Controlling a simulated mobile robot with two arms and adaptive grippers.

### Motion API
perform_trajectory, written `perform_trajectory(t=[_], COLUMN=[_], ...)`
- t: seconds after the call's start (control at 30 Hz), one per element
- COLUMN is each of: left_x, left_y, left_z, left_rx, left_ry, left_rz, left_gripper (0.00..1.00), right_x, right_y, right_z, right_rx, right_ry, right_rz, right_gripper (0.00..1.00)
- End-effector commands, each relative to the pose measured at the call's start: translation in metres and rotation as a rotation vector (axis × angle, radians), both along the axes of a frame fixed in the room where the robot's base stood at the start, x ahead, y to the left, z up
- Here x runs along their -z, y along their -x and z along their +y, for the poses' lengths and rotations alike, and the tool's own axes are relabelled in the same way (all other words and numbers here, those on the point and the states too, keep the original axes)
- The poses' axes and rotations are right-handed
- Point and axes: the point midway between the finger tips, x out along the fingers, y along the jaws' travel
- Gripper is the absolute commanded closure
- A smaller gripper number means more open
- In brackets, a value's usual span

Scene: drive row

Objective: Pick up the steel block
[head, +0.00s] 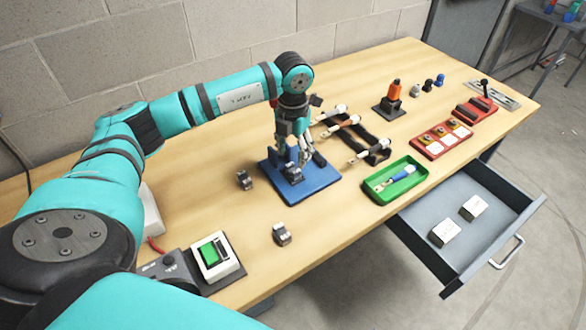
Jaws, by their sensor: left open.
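My left gripper (297,158) points down over a blue plate (322,190) on the workbench. Its fingers are open and hide much of the middle of the plate. A small grey metal piece (292,176) shows on the plate just under the fingertips. It may be the steel block, but I cannot tell its full shape or whether the fingers touch it. Two small dark grey metal pieces stand near the plate, one to its left (244,180) and one in front of it (281,235). My right gripper is not in view.
A dark rack (375,150) with white-handled tools stands close right of the plate. Beyond are a green tray (398,193), an orange-topped tool (393,95) and red holders (440,140). A grey drawer (480,250) stands open with two pale boxes. A green-button box (213,256) sits front left.

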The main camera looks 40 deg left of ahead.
Motion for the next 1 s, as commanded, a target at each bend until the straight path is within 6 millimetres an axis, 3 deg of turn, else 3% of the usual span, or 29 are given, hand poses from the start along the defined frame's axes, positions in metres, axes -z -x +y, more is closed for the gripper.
perform_trajectory(t=[0.2,0.5,0.77,1.0], left_x=[0.014,0.055,0.058,0.058], left_y=[0.000,-0.003,-0.003,-0.003], left_z=[0.001,0.002,0.001,0.001], left_rx=[0.000,0.001,0.001,0.001], left_ry=[-0.001,-0.001,0.000,0.000], left_rz=[0.002,0.002,-0.001,-0.001], left_gripper=[0.48,0.48,0.48,0.79], right_x=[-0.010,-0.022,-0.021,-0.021], right_y=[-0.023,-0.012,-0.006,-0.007], right_z=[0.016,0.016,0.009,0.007], right_rx=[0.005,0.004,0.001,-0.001], right_ry=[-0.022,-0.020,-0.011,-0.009], right_rz=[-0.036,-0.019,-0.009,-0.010], right_gripper=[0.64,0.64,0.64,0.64])
